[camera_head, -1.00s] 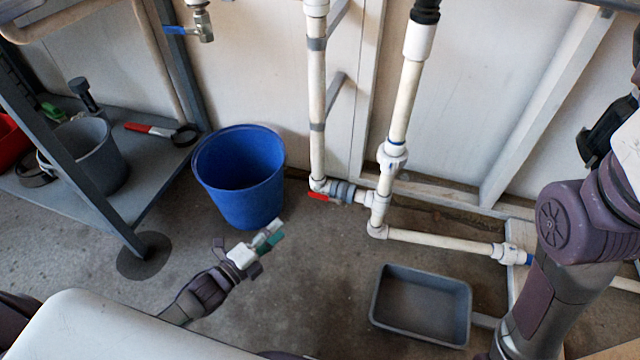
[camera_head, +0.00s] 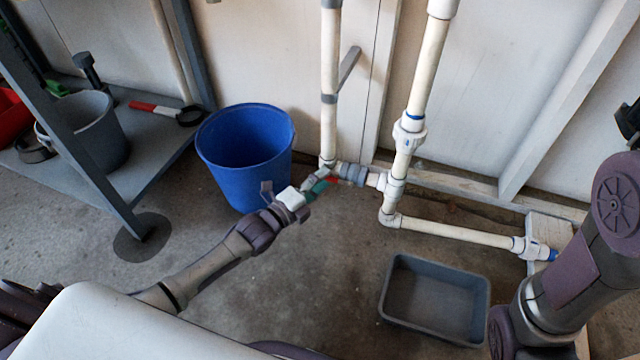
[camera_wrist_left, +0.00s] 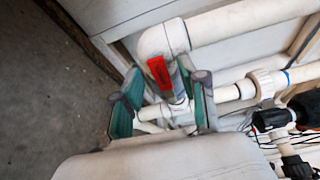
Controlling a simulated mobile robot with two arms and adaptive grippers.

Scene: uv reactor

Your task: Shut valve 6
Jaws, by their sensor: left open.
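A valve with a red handle (camera_head: 332,181) sits low on the white pipework, near the floor by the wall. No number shows on it. In the left wrist view its red handle (camera_wrist_left: 159,72) lies between my left gripper's fingers, beside a white elbow. My left gripper (camera_head: 318,188) is at the handle in the head view and partly covers it. Its green fingertips (camera_wrist_left: 160,104) are apart, one on each side of the handle. I cannot tell whether they touch it. My right gripper is out of view; only my right arm shows at the right.
A blue bucket (camera_head: 246,160) stands close beside my left gripper. A grey tray (camera_head: 435,297) lies on the floor to the right. White pipes (camera_head: 455,232) run along the wall. A grey shelf (camera_head: 160,165) with tools stands at the left. The middle floor is clear.

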